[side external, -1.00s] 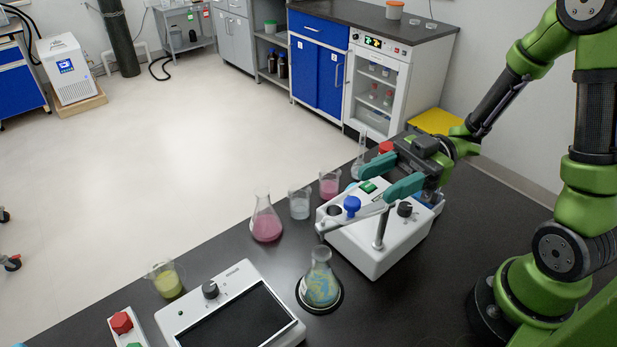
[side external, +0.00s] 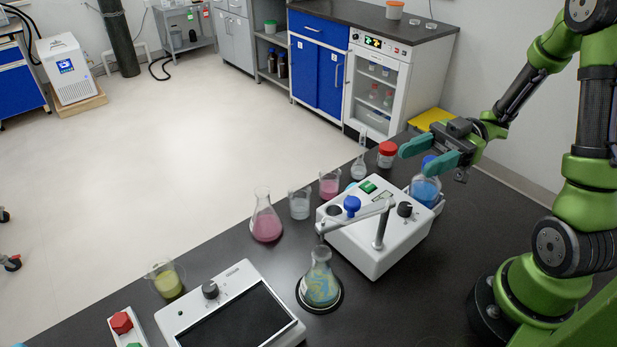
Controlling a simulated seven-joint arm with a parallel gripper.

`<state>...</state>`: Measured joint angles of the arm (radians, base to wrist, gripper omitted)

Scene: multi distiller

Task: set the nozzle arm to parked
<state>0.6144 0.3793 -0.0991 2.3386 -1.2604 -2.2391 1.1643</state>
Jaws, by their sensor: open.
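The nozzle arm (side external: 359,216) is a thin grey bar on a post on top of the white dispenser box (side external: 372,254). It reaches left, and its tip is at the mouth of a flask (side external: 320,281) with blue and yellow contents. That flask stands on a round black base (side external: 333,307). A blue knob (side external: 352,204) and a black knob (side external: 404,209) sit on the box. My gripper (side external: 424,153) is open, its two teal fingers apart and pointing left. It is behind and to the right of the box, near a blue-liquid bottle, and apart from the nozzle arm.
The blue-liquid bottle (side external: 426,190) stands behind the box. A red-capped jar (side external: 387,154), a pink flask (side external: 266,222) and several beakers stand along the far edge. A control panel with a black screen (side external: 241,322) and a red button (side external: 121,322) lie at front left.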

